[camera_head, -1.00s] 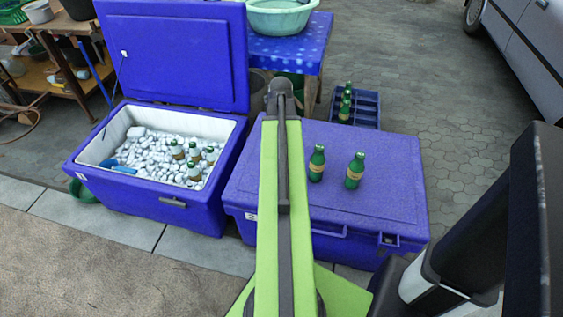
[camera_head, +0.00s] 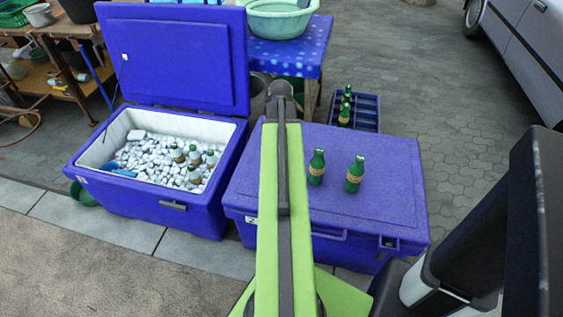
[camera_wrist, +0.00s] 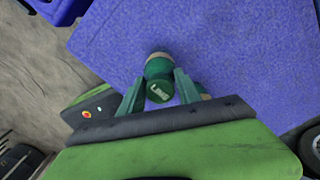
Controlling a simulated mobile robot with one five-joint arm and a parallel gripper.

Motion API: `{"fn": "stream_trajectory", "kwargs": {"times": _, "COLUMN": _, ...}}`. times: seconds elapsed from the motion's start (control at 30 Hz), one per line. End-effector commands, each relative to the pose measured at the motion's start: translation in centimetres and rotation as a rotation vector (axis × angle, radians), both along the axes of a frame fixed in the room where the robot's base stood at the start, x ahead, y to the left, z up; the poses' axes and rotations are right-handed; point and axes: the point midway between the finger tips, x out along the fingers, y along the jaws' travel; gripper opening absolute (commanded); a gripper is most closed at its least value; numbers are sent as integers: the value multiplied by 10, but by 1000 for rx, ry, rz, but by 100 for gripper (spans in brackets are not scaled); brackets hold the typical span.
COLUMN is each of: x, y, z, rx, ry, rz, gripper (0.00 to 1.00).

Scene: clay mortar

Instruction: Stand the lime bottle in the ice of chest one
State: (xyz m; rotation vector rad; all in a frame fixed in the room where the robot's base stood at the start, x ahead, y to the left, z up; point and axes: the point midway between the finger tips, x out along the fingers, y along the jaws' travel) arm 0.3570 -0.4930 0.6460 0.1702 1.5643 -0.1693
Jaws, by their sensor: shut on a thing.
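In the head view the gripper and held bottle are hidden behind my arm. Chest one (camera_head: 150,205) stands open at the left, full of pale ice (camera_head: 140,155). Several green bottles (camera_head: 194,157) stand in the ice toward its right end. A blue scoop (camera_head: 122,173) lies at its left front.
Two green bottles (camera_head: 316,168) (camera_head: 355,175) stand on the closed lid, right of my arm. A blue crate (camera_head: 366,110) with bottles is behind. The raised lid (camera_head: 180,55) of chest one stands at its back. A table with a basin (camera_head: 280,20) is beyond.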

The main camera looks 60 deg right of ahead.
Motion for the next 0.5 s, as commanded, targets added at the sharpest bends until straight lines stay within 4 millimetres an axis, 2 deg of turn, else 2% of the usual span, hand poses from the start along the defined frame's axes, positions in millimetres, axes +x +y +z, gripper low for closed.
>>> {"fn": "stream_trajectory", "kwargs": {"times": 0.1, "x": 0, "y": 0, "z": 20, "rx": 0, "ry": 0, "rz": 0, "gripper": 0}}
{"fn": "stream_trajectory", "kwargs": {"times": 0.5, "x": 0, "y": 0, "z": 77, "rx": 0, "ry": 0, "rz": 0, "gripper": 0}}
